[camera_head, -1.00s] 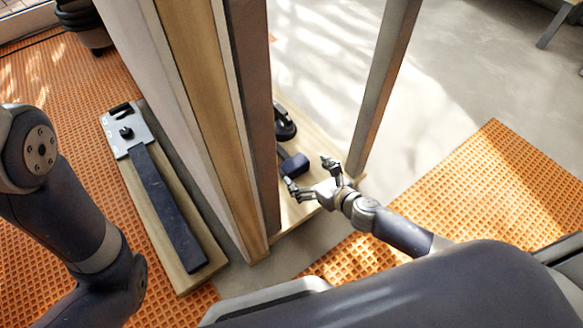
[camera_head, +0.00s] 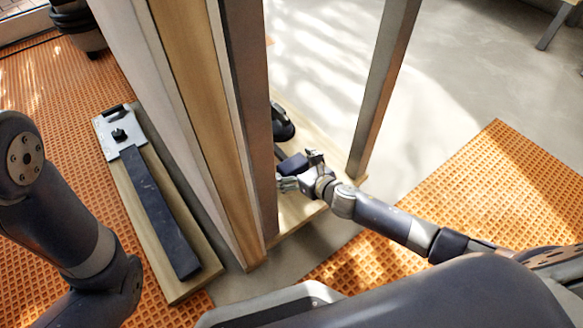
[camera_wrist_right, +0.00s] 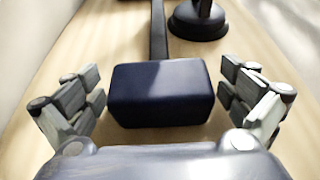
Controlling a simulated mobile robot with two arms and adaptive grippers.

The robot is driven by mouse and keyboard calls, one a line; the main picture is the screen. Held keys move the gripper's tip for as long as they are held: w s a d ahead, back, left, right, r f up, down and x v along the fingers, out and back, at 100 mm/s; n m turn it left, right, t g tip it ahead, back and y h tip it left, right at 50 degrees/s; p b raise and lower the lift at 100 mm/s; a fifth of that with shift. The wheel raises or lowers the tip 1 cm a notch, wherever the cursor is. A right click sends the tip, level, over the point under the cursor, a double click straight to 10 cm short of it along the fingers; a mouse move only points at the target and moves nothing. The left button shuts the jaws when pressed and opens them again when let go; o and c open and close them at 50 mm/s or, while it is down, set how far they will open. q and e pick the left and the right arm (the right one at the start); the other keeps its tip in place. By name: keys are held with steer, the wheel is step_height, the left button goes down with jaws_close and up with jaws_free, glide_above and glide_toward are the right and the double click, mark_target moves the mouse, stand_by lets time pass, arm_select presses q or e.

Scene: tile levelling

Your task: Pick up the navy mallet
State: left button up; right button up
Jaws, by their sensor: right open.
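The navy mallet lies on a pale wooden board. In the right wrist view its dark blue block head (camera_wrist_right: 160,93) is nearest, and its dark handle (camera_wrist_right: 158,32) runs away from me. In the head view the mallet head (camera_head: 292,163) shows partly, next to the right gripper. My right gripper (camera_head: 301,170) is open, and in the wrist view its fingers (camera_wrist_right: 170,100) stand on either side of the mallet head, with gaps on both sides. My left arm is at the left edge of the head view, but its gripper is out of view.
A black suction cup tool (camera_head: 282,125) stands on the board (camera_head: 300,212) beyond the mallet. Tall wooden panels (camera_head: 185,110) rise to the left, and a metal post (camera_head: 384,90) to the right. A plank (camera_head: 185,285) with a dark bar lies further left.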

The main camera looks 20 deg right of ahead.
steer(key=c, duration=1.5)
steer(key=shift+r, duration=0.2)
